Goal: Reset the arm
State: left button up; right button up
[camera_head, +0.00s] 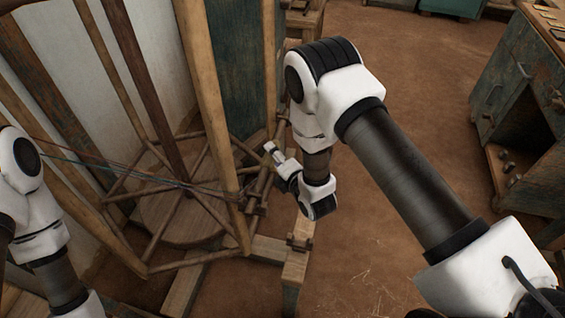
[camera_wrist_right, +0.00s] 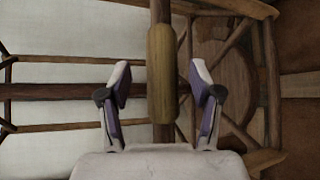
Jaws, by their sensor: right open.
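My right arm (camera_head: 410,165) reaches in from the right in the head view and bends down at its wrist. My right gripper (camera_head: 268,150) points left, close to the wooden frame of the loom. In the right wrist view my right gripper (camera_wrist_right: 161,95) is open, with its two purple-lined fingers apart. A light wooden handle or sleeve (camera_wrist_right: 162,72) on a darker rod shows between and beyond the fingers; I cannot tell how far off it is. My left arm (camera_head: 40,225) is at the left edge, and its gripper is out of view.
A wooden frame with slanted posts (camera_head: 212,90) and a round wooden base (camera_head: 185,215) stands at the left, with thin threads strung across it. A worn green cabinet (camera_head: 520,100) stands at the right. The brown floor (camera_head: 400,70) between them is clear.

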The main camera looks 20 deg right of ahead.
jog(key=shift+d+r+p+v, duration=0.4)
jog(key=shift+p+v, duration=0.55)
jog(key=shift+v, duration=5.15)
jog(key=s+d+f+m+g+p, duration=0.1)
jog(key=s+f+m+g, duration=0.3)
jog(key=s+m, duration=0.3)
jog(key=s+d+f+m+g+h+p, duration=0.1)
jog(key=s+d+f+m+g, duration=0.1)
jog(key=s+m+g, duration=0.4)
jog(key=s+d+f+m+g+h, duration=0.1)
jog(key=s+f+m+g, duration=0.3)
jog(key=s+m, duration=0.6)
jog(key=shift+d+f+m+g+p, duration=0.3)
jog(key=shift+f+g+p, duration=0.1)
jog(key=shift+f, duration=0.5)
